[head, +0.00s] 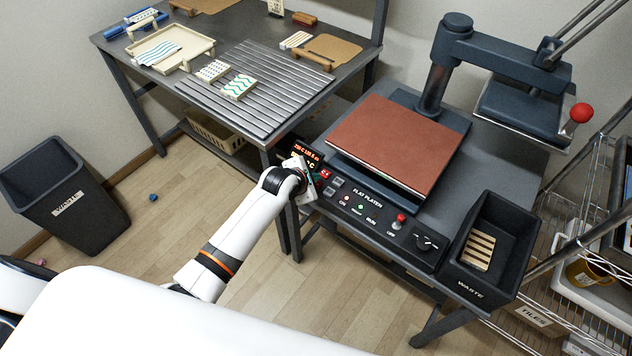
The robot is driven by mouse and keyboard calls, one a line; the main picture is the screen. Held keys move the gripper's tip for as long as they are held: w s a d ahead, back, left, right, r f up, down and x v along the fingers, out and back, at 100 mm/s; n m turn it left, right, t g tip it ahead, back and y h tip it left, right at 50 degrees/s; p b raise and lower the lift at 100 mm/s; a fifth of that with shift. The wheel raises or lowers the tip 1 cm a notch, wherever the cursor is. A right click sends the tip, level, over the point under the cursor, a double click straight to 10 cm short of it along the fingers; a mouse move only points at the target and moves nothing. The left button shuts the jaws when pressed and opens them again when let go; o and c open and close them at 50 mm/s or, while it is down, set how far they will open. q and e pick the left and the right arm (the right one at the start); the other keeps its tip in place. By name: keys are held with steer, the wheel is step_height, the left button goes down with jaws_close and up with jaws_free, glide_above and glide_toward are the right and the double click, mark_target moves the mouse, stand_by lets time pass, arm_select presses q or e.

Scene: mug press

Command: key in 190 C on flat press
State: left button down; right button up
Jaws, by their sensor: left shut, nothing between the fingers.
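The flat press (392,143) stands on the dark table at the right, with a brown-red pad on its platen. Its upper plate (528,104) is swung off to the right, with a red knob (581,113) on its lever. The control panel (365,205), marked FLAT PLATEN, runs along the front with small lamps, a red button and a dial. At its left end is a lit display (306,152) with orange characters, partly covered and too small to read surely. My left gripper (312,181) is shut and empty at the keys beside the display; its fingertips are mostly hidden, so contact cannot be told.
A black waste box (462,276) with a striped tile adjoins the panel's right end. A slatted table (262,82) with tiles and a cream tray (207,49) stands behind left. A waste bin (88,222) and wire shelves (560,330) flank the open floor.

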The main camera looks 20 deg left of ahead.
stand_by(0.7)
arm_select(q)
steer(key=shift+f, duration=0.4)
steer(key=shift+f, duration=0.55)
stand_by(0.7)
steer(key=shift+r+p, duration=0.9)
steer(key=shift+p, duration=0.15)
step_height(320, 180, up, 5)
steer(key=p, duration=0.5)
steer(key=shift+p, duration=0.35)
